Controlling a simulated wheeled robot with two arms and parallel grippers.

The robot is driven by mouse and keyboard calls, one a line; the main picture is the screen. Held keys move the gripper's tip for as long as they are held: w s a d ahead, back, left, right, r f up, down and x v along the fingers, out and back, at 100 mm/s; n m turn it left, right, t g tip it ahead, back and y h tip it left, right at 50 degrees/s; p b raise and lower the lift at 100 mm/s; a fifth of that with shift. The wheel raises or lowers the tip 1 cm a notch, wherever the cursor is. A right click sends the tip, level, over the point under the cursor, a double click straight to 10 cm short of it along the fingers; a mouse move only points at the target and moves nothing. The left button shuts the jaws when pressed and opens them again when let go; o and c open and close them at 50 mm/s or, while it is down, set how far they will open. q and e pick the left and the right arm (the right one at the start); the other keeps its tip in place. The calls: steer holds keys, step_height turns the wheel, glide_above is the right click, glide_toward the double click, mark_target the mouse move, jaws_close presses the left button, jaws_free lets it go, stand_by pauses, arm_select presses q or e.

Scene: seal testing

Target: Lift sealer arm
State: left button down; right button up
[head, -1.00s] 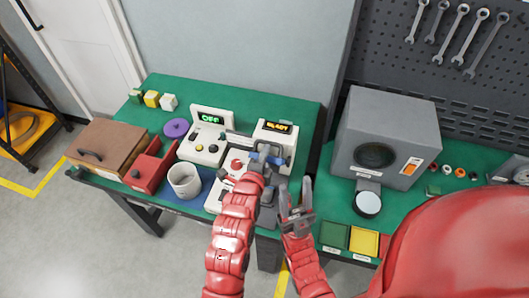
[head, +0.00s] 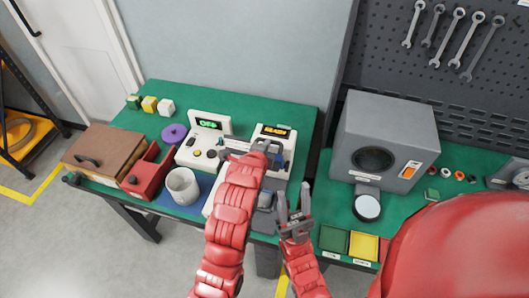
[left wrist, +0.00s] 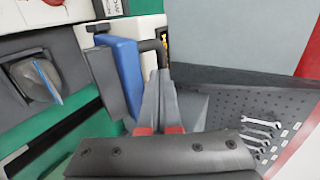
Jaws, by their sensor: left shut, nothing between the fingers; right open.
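The sealer (head: 272,130), a white machine with a lit orange display, stands at the right end of the left green table. Its arm is mostly hidden by my left arm in the head view. The left wrist view shows a blue bar (left wrist: 125,70) on a grey block, which looks like part of the sealer arm. My left gripper (head: 264,149) is at the sealer. Its fingers show shut and empty in the left wrist view (left wrist: 160,80), close beside the blue bar; contact cannot be told. My right gripper (head: 294,200) is open and empty, lower right, near the table's edge.
A white device with a green "OFF" display (head: 205,124), a white cup (head: 183,186), a red bin (head: 148,172) and a brown box (head: 104,150) stand to the left. A grey speaker-like box (head: 386,137) and coloured trays (head: 363,245) are on the right table.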

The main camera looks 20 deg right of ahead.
arm_select(q)
steer(key=shift+w+d+r+g+y+b, duration=0.1)
steer(key=shift+w+d+g+y+b, duration=0.15)
steer(key=shift+w+d+g+b, duration=0.25)
steer(key=shift+w+d+r+g+y+b, duration=0.1)
steer(key=shift+w+d+g+y+b, duration=0.15)
steer(key=shift+w, duration=0.3)
steer(key=shift+w+d+f+b, duration=0.25)
steer(key=shift+w+b, duration=0.15)
steer(key=shift+b, duration=0.1)
steer(key=shift+w+d+r+b, duration=0.2)
steer(key=shift+w+b, duration=0.05)
steer(key=shift+b, duration=0.05)
steer(key=shift+r, duration=0.15)
